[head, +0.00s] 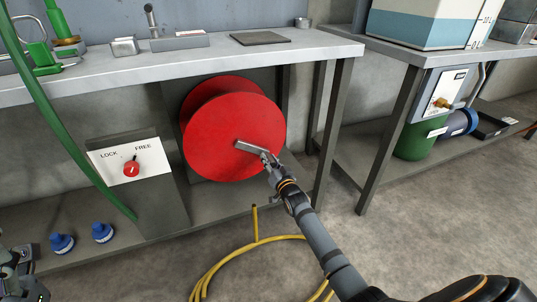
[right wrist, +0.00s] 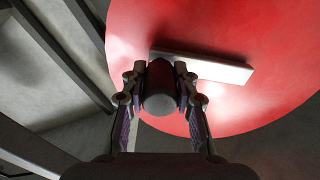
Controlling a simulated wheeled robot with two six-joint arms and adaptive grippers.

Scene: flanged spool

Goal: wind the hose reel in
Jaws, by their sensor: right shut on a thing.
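The red hose reel (head: 215,120) is mounted under the bench in the head view, its round face towards me. A light metal crank arm (head: 248,148) lies across its middle, pointing right and slightly down; it also shows in the right wrist view (right wrist: 205,66). My right gripper (head: 272,164) is shut on the dark, round crank handle (right wrist: 160,92) at the arm's outer end. The yellow hose (head: 240,243) lies in loops on the floor below the reel, with a short piece rising upright. Part of my left gripper (head: 20,272) shows at the lower left corner; its fingers are unclear.
A LOCK/FREE panel (head: 110,158) with a red knob (head: 131,169) stands left of the reel; its pointer is towards FREE. Bench legs (head: 335,135) stand close right of the reel. Two blue knobs (head: 103,232) sit on the lower shelf. A green hose (head: 55,125) hangs at left.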

